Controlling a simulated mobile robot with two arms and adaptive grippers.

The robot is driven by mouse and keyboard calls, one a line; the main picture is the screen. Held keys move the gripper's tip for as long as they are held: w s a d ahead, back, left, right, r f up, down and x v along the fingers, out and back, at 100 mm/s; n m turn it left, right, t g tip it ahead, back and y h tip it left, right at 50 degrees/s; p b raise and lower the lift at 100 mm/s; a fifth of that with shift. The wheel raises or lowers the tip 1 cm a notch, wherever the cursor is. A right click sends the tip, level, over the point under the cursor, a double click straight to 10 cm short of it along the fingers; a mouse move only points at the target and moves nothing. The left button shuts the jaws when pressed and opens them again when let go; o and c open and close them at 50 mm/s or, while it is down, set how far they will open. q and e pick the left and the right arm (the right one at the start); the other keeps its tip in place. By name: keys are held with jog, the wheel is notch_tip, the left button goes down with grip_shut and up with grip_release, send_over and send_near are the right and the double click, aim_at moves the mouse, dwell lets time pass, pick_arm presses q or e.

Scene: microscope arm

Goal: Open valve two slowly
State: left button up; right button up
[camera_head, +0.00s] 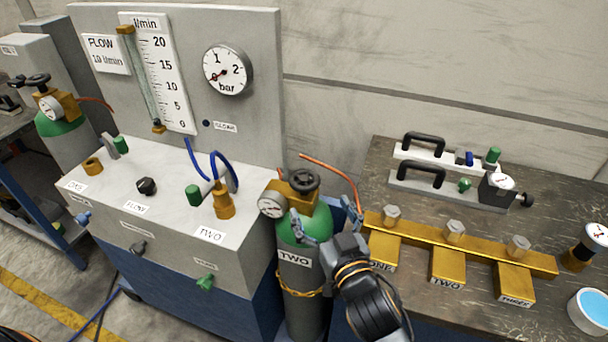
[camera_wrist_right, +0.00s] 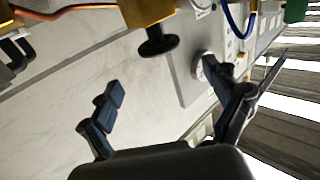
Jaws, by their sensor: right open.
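The green-shouldered gas cylinder labelled TWO (camera_head: 296,258) stands upright between the panel cabinet and the bench. Its brass valve carries a black handwheel (camera_head: 303,181) on top and a round gauge (camera_head: 271,205) on its left side. My right gripper (camera_head: 326,208) is open and empty, with its fingers spread just in front of and below the handwheel. In the right wrist view the handwheel (camera_wrist_right: 158,45) lies beyond the gap between the open fingers (camera_wrist_right: 162,78), apart from both. My left gripper is not in view.
The grey panel cabinet (camera_head: 180,45) has a flow tube, a bar gauge (camera_head: 228,70) and a blue hose. On the bench a brass manifold (camera_head: 456,240) bears blocks ONE, TWO and THREE. Another green-topped cylinder (camera_head: 62,135) stands far left. A chain (camera_head: 300,293) wraps cylinder TWO.

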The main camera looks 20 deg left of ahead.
aim_at(300, 169)
jog(key=x, duration=0.4)
jog(key=shift+w+a, duration=0.2)
jog(key=shift+w, duration=0.05)
jog(key=x, duration=0.4)
jog(key=shift+p, duration=0.3)
jog(key=shift+w+a+f, duration=0.1)
jog(key=shift+w+a, duration=0.25)
jog(key=shift+w, duration=0.2)
jog(key=shift+w+a, duration=0.1)
jog(key=shift+w, duration=0.05)
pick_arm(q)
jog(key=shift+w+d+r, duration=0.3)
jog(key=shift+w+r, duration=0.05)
pick_arm(e)
jog(key=shift+c, duration=0.2)
